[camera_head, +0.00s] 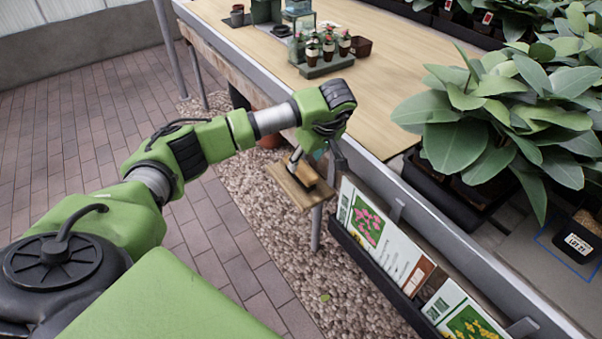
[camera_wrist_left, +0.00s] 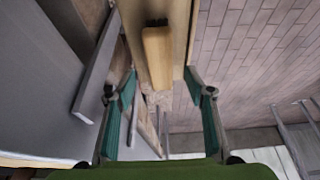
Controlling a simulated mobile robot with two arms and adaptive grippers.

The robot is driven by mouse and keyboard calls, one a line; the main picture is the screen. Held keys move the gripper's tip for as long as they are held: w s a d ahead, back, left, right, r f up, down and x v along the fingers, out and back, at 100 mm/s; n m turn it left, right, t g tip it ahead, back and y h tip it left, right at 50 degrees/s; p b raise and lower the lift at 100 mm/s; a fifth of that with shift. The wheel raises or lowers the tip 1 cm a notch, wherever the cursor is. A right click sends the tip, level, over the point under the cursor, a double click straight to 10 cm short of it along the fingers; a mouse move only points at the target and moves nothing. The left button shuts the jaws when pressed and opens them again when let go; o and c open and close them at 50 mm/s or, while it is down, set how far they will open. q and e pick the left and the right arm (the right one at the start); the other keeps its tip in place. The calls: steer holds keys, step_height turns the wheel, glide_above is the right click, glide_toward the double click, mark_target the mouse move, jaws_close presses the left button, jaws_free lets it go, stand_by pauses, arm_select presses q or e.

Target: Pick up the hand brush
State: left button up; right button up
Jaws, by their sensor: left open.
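The hand brush (camera_head: 307,174) is a small wooden block at the table's side edge, on or against a small wooden board (camera_head: 287,191). In the left wrist view the brush (camera_wrist_left: 158,58) shows a light wooden body with dark bristles at its far end, and the board (camera_wrist_left: 181,22) lies behind it. My left gripper (camera_head: 317,162) is open just above the brush. In the wrist view its green-padded fingers (camera_wrist_left: 161,84) stand apart on either side of the near end of the brush, with gaps on both sides. My right gripper is not in view.
The wooden tabletop (camera_head: 395,100) has a metal edge and carries a tray of small potted plants (camera_head: 326,66). Large leafy plants (camera_head: 490,125) stand at the right. A rack of plant cards (camera_head: 383,232) hangs along the table's side. Gravel and a brick floor (camera_head: 85,130) lie below.

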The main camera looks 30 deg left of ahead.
mark_target(302, 168)
arm_select(q)
steer(key=b+x, duration=0.1)
steer(key=x, duration=0.5)
steer(key=shift+w+a+f, duration=0.1)
steer(key=shift+a+f, duration=0.1)
steer(key=shift+f, duration=0.15)
steer(key=shift+a+f, duration=0.1)
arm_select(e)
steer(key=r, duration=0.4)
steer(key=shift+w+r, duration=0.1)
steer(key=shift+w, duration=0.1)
arm_select(q)
steer(key=shift+f, duration=0.2)
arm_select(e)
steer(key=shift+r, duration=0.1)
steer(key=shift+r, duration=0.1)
arm_select(q)
steer(key=c, duration=1.3)
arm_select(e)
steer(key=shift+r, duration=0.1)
